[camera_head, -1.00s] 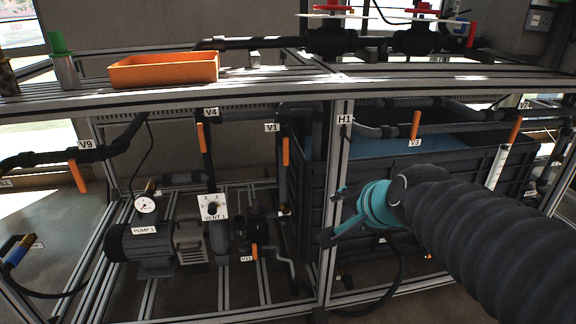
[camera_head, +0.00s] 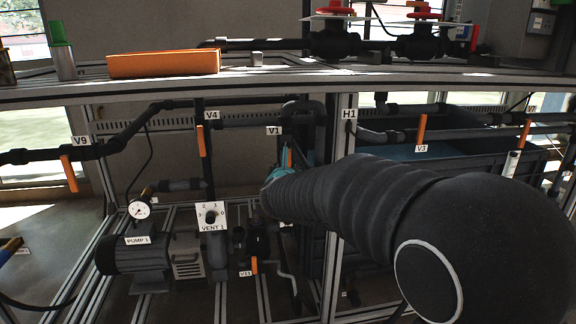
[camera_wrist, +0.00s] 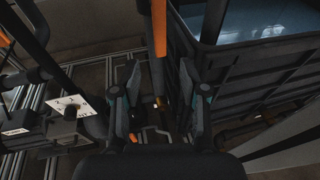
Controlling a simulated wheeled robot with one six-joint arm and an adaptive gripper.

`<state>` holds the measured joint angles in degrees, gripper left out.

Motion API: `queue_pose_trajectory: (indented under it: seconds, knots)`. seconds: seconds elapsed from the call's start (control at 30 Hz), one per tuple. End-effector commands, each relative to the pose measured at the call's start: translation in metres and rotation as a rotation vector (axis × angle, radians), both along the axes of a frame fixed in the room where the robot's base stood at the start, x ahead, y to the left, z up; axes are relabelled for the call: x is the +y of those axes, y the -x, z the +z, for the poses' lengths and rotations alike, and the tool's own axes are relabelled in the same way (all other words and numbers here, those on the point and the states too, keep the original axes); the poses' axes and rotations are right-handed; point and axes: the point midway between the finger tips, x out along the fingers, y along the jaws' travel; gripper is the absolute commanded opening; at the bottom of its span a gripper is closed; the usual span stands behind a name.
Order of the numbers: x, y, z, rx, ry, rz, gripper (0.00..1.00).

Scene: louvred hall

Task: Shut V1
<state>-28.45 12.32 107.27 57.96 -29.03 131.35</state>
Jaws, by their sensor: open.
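The V1 label (camera_head: 274,131) is on the pipework under the bench, left of the post marked H1. The orange V1 handle (camera_head: 289,157) hangs down below it, its lower part hidden by my arm. In the wrist view, an orange handle (camera_wrist: 159,28) that looks like V1's stands upright at top centre, beyond the gap between my fingers. My gripper (camera_wrist: 159,68) is open, with one finger on each side of that line and nothing held. In the head view, only some teal of my gripper (camera_head: 273,181) shows beside V1; my arm hides the rest.
The V4 handle (camera_head: 202,141) hangs left of V1, and the V3 handle (camera_head: 422,129) hangs right of the H1 post (camera_head: 338,150). The VENT 1 panel (camera_head: 212,216) and Pump 1 (camera_head: 138,258) are lower left. A dark tank (camera_wrist: 250,75) stands close on the right.

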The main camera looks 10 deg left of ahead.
Motion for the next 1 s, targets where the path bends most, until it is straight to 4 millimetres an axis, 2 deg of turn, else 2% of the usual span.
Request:
queue_pose_trajectory:
  seconds: [0.67,1.0]
  knots:
    - [0.004,-0.075,-0.014,0.003,0.004,0.002,0.44]
    - [0.005,-0.082,-0.018,0.001,0.004,0.002,0.44]
